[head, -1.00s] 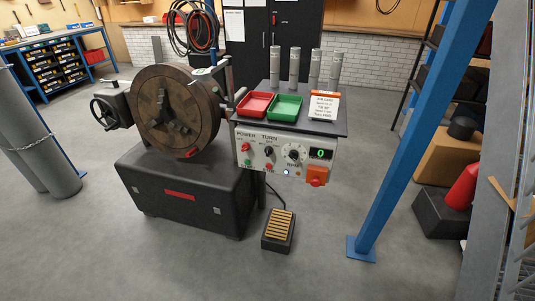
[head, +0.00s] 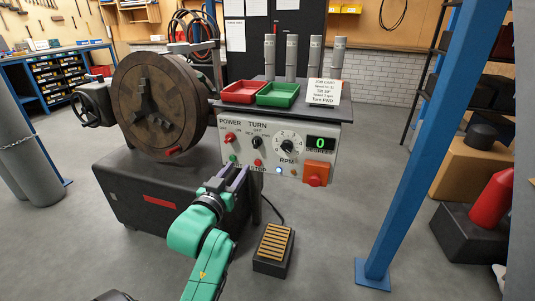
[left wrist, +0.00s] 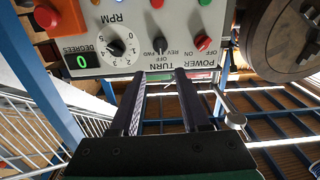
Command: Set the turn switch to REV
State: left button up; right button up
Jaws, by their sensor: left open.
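The control panel (head: 270,160) faces me below the tray shelf. Its black TURN switch (head: 256,142) sits between the red POWER switch (head: 229,138) and the RPM dial (head: 288,146). The labels REV, OFF and FWD stand around it; I cannot tell surely which one it points to. My left gripper (head: 242,172) is just in front of the panel's lower left part, partly covering the lower buttons. In the left wrist view, upside down, the TURN switch (left wrist: 160,45) lies just beyond and between the open, empty fingers (left wrist: 160,75). My right gripper is not seen.
The lathe chuck (head: 158,105) stands left of the panel, on a black base (head: 150,195). An orange-red button box (head: 316,173) is at the panel's lower right. A foot pedal (head: 273,248) lies on the floor below. A blue post (head: 415,150) stands to the right.

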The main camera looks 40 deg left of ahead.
aim_at(255, 144)
pick_arm(q)
jog(key=x, duration=1.3)
jog(key=shift+w+a, duration=0.2)
grip_shut()
